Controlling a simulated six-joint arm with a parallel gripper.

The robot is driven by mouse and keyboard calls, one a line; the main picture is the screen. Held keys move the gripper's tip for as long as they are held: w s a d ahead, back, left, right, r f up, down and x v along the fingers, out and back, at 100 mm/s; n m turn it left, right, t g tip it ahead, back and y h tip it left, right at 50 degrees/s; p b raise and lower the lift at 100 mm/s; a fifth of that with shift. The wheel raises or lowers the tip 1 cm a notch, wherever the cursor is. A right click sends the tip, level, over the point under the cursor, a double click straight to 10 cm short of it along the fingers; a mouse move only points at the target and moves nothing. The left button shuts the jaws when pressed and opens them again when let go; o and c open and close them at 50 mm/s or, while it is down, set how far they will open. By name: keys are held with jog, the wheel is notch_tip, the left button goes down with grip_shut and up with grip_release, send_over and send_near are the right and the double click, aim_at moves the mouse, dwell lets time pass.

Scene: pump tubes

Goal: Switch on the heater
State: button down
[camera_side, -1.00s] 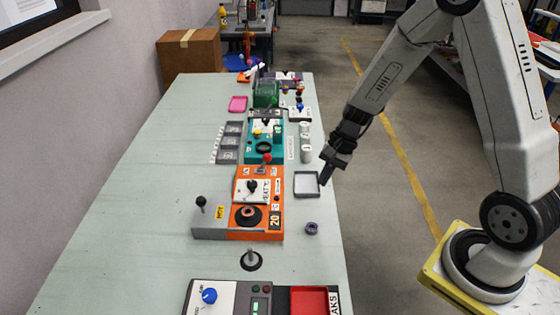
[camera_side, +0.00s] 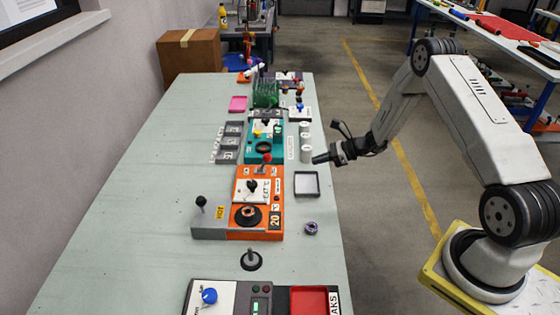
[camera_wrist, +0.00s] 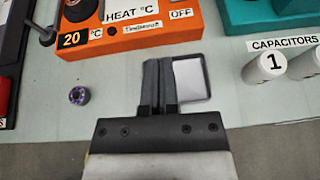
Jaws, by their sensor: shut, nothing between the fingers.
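The heater is an orange unit (camera_side: 262,192) with a grey side block, in the middle of the table in the side view. In the wrist view the orange unit (camera_wrist: 155,40) shows "HEAT °C", "20 °C" and "OFF" labels. My gripper (camera_side: 318,160) is shut and empty, pointing left at the table's right edge. In the wrist view its fingers (camera_wrist: 158,80) are together, in front of the orange unit's near edge.
A small grey tray (camera_side: 306,196) lies right of the heater, and a purple ring (camera_side: 311,228) nearer the camera. White capacitor cylinders (camera_side: 306,152) and a teal unit (camera_side: 280,152) stand beyond. A black-knobbed lever (camera_side: 200,204) rises at the left. Bare table lies further left.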

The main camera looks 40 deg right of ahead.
jog(key=shift+w+d+f+m+t, duration=0.15)
jog(key=shift+d+f+m+t, duration=0.15)
jog(key=shift+d, duration=0.2)
jog(key=shift+w+d+f+m+t, duration=0.1)
jog(key=shift+d+f+m+t, duration=0.1)
jog(key=shift+d+m, duration=0.25)
send_near(265, 163)
notch_tip(265, 163, down, 4)
jog(key=shift+w+a+r, duration=0.1)
jog(key=shift+w+r, duration=0.1)
jog(key=shift+w+a+r, duration=0.25)
jog(key=shift+w+a, duration=0.15)
jog(key=shift+w, duration=0.15)
jog(key=shift+w+a+r, duration=0.25)
jog(key=shift+w+a, duration=0.2)
jog(key=shift+w, duration=0.15)
jog(key=shift+w+a+r, duration=0.25)
jog(key=shift+w+a, duration=0.05)
jog(key=shift+w, duration=0.2)
